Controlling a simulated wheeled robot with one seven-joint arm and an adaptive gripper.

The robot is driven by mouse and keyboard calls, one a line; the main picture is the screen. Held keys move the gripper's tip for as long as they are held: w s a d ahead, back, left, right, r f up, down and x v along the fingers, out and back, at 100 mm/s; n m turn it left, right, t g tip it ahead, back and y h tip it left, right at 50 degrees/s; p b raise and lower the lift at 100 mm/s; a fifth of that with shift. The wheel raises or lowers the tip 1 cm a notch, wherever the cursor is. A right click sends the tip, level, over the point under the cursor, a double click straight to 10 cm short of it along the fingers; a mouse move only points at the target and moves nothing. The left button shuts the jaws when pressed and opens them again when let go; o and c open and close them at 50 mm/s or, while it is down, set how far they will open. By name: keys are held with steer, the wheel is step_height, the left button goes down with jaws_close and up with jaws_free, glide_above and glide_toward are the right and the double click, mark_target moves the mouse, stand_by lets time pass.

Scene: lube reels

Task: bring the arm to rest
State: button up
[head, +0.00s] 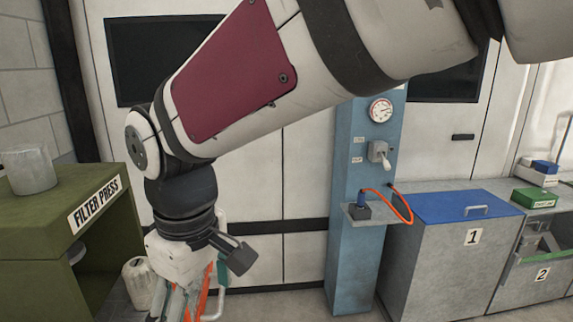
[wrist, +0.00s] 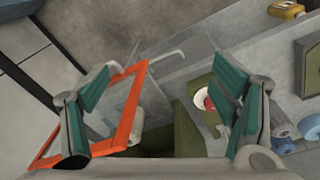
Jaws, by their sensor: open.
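My arm (head: 235,85) reaches across the upper part of the head view and bends down at the left. My gripper (head: 183,305) points downward near the bottom edge there, its fingertips cut off or hard to make out. In the wrist view my gripper (wrist: 168,95) is open, its two teal-padded fingers wide apart with nothing held between them. An orange-edged frame (wrist: 128,75) shows behind and beside the left finger. I cannot tell how far below it lies or whether it touches.
A green filter press bench (head: 110,240) with a grey cylinder (head: 28,170) stands at left. A white jug (head: 138,280) is by the gripper. A blue column (head: 350,260) with gauge and orange hose stands mid-right, beside blue-lidded bin 1 (head: 425,207) and bin 2 (head: 525,285). Floor shows between bench and column.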

steer(key=d+r+m+t, duration=0.1)
steer(key=d+r+m, duration=0.15)
steer(key=d, duration=0.65)
steer(key=d+r+m+t, duration=0.15)
steer(key=d+m, duration=0.25)
steer(key=d, duration=0.5)
steer(key=s+d+m+t, duration=0.1)
steer(key=s+d+m, duration=0.2)
steer(key=d, duration=0.3)
steer(key=s+d+m+t, duration=0.1)
steer(key=s+d+m, duration=0.2)
steer(key=d, duration=0.3)
steer(key=shift+d+m, duration=0.35)
steer(key=shift+s, duration=0.1)
